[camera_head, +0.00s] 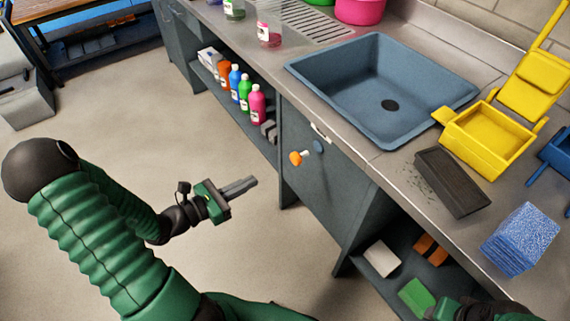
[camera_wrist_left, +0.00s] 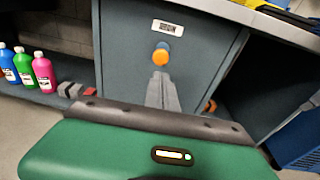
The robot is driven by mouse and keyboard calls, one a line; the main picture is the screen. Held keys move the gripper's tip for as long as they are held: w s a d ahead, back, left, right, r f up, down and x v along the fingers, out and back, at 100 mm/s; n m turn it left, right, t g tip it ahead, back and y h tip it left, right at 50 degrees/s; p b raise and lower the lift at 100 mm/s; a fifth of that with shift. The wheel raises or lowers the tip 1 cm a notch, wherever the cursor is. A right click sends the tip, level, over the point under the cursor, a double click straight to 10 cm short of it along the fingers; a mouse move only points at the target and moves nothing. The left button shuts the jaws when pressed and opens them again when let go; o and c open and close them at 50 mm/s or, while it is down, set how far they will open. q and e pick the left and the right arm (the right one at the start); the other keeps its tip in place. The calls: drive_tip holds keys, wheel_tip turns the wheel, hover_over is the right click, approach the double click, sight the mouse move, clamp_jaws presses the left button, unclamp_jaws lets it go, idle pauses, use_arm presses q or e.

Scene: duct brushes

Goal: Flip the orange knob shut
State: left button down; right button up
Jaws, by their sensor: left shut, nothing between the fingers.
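The orange knob (camera_head: 296,158) sits on the front of the blue-grey cabinet door (camera_head: 325,176) below the sink. It also shows in the left wrist view (camera_wrist_left: 160,57), just beyond the fingertips. My left gripper (camera_head: 253,181) is shut and empty, a short way to the left of the knob in the head view and apart from it. Its fingers (camera_wrist_left: 161,88) point toward the knob. Part of my right arm (camera_head: 462,308) shows at the bottom right of the head view; its fingertips cannot be made out.
A blue sink (camera_head: 350,62) is set in the counter above. A yellow bucket (camera_head: 485,140), a dark brush block (camera_head: 452,182) and a blue sponge (camera_head: 520,240) stand on the counter. Several bottles (camera_head: 245,92) fill the shelf left of the door. The floor before the cabinet is clear.

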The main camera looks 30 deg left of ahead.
sight(294, 159)
use_arm(q)
drive_tip(key=b+x, duration=0.4)
drive_tip(key=x, duration=0.7)
drive_tip(key=shift+w+d+f, duration=0.15)
drive_tip(key=shift+w+f, duration=0.1)
drive_tip(key=shift+w, duration=0.05)
drive_tip(key=shift+w+d+r, duration=0.1)
drive_tip(key=shift+w+d, duration=0.1)
drive_tip(key=shift+w, duration=0.25)
drive_tip(key=x, duration=0.4)
drive_tip(key=shift+w+d+r, duration=0.15)
drive_tip(key=shift+d+r, duration=0.05)
drive_tip(key=shift+r, duration=0.2)
